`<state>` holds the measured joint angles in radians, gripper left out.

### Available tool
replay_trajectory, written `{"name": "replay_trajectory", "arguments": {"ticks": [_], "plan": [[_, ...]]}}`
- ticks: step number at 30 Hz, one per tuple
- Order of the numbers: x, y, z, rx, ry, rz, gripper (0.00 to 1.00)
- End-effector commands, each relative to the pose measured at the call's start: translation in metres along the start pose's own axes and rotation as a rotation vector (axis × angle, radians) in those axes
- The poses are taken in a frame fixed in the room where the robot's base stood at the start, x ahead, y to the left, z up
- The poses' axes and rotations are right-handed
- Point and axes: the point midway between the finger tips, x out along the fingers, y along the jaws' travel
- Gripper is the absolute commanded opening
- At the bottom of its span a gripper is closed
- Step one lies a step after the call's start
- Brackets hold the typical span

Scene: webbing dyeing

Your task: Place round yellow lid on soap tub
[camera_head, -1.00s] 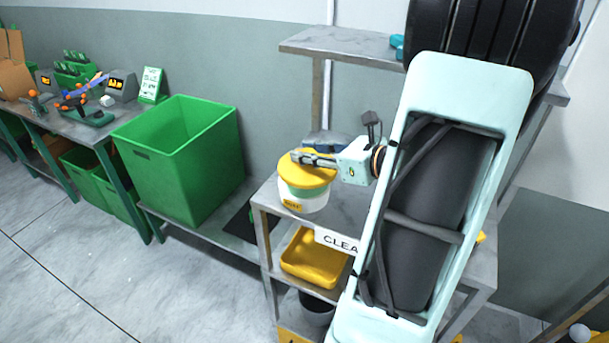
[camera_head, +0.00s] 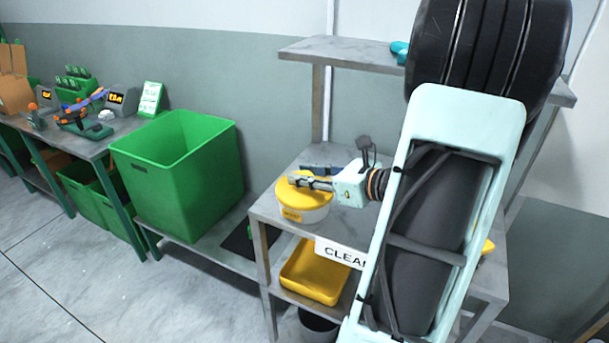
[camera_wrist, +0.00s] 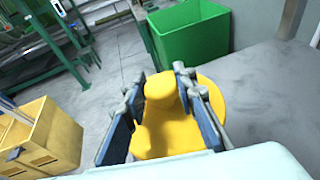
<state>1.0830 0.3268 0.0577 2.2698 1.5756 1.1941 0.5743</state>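My gripper (camera_head: 302,180) reaches over the lid from the right, fingers level. In the wrist view my gripper (camera_wrist: 160,84) has its two fingers on either side of the lid's raised knob, which fills the space near the tips; the lid's disc (camera_wrist: 212,98) shows behind the right finger.
A large green bin (camera_head: 175,185) stands to the left, apart from the shelf. A yellow tray (camera_head: 315,275) lies on the lower shelf below the tub. The upper shelf (camera_head: 345,50) overhangs at the back. Grey shelf top (camera_head: 352,222) is clear to the tub's right.

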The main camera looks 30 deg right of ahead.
Motion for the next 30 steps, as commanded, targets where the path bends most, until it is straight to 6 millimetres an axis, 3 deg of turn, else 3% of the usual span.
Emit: {"name": "replay_trajectory", "arguments": {"ticks": [5,16,30], "plan": [[0.000,0.000,0.000,0.000,0.001,0.000,0.43],[-0.002,0.000,0.007,-0.001,0.001,0.000,0.43],[-0.096,-0.001,0.004,-0.002,0.001,-0.004,0.43]]}}
